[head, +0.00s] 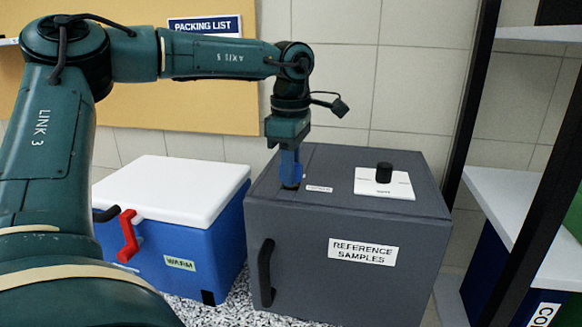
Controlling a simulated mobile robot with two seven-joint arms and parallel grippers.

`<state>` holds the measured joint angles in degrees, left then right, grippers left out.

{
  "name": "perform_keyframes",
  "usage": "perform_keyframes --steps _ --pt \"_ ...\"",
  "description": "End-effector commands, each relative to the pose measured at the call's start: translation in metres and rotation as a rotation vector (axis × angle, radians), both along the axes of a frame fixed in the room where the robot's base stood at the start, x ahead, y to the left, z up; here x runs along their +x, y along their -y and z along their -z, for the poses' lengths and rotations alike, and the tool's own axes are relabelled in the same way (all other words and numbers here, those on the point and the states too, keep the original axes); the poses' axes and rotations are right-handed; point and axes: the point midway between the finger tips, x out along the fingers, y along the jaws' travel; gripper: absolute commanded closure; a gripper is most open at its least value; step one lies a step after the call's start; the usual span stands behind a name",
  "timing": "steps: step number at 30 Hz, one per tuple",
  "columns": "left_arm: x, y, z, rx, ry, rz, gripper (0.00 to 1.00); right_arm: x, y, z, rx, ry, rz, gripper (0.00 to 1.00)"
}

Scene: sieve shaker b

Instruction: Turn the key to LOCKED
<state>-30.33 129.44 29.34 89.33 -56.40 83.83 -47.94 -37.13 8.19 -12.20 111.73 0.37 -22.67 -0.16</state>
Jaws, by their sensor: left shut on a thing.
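The grey cabinet (345,187) labelled "REFERENCE SAMPLES" stands on the speckled surface. My left gripper (290,176) points straight down at the back left of its top, with its blue fingers shut on the key (291,187). The fingers hide most of the key, so its angle cannot be told. A small white label (319,189) lies just right of the fingers, too small to read. My right gripper is not in view.
A black knob (384,172) stands on a white plate (402,188) on the cabinet top. A blue cooler (180,262) with a white lid (165,188) and red latch (128,236) stands left. A shelf rack (500,205) with a black post borders the right.

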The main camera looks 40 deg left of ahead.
Motion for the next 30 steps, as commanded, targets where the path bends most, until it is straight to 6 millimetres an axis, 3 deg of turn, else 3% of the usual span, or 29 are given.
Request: perform_keyframes --steps 5,12,13,21,30 --pt "-0.0002 -0.0006 0.0000 0.002 -0.001 0.189 1.00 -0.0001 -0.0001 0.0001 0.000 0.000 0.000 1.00" --pt "-0.0002 -0.0006 0.0000 0.002 -0.001 0.219 1.00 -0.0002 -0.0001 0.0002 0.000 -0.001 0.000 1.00" --pt "-0.0002 -0.0006 0.0000 0.002 -0.001 0.218 0.79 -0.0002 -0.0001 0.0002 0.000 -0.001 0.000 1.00" --pt "0.0000 -0.0003 0.0000 0.001 0.000 0.217 0.56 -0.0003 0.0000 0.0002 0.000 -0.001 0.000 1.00" --pt "0.0003 -0.0003 -0.0022 0.000 0.001 0.216 0.55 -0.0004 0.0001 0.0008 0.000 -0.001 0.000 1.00"
